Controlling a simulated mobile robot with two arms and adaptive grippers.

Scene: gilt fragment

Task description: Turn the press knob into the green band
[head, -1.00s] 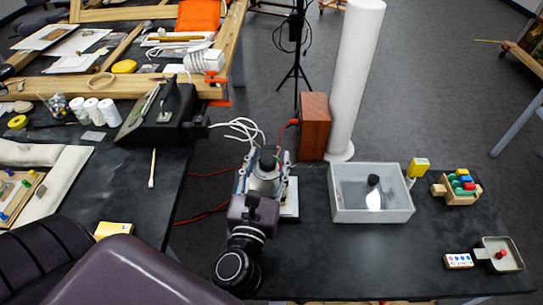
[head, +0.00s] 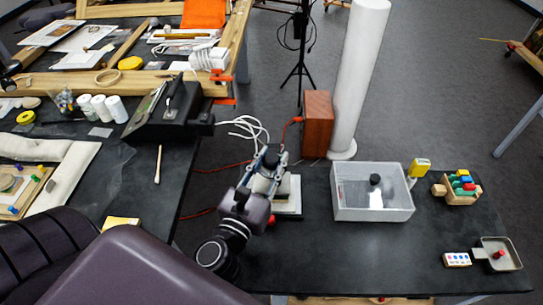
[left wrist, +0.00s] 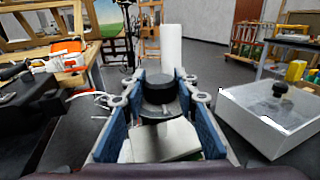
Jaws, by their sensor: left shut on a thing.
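The press knob is a round black knob (head: 270,160) on a small press with a pale base (head: 289,196), at the left end of the right-hand dark table. My left gripper (head: 267,172) is shut on the knob from the near side. In the left wrist view the knob (left wrist: 160,88) sits between the blue-padded fingers, above a white block (left wrist: 165,142). The green band is not visible in either view; the gripper hides part of the press. My right gripper is not in view.
A wooden box (head: 317,124) and white column (head: 358,80) stand behind. A rack of coloured blocks (head: 461,188) and a small tray (head: 512,262) lie right. The table's front middle is clear.

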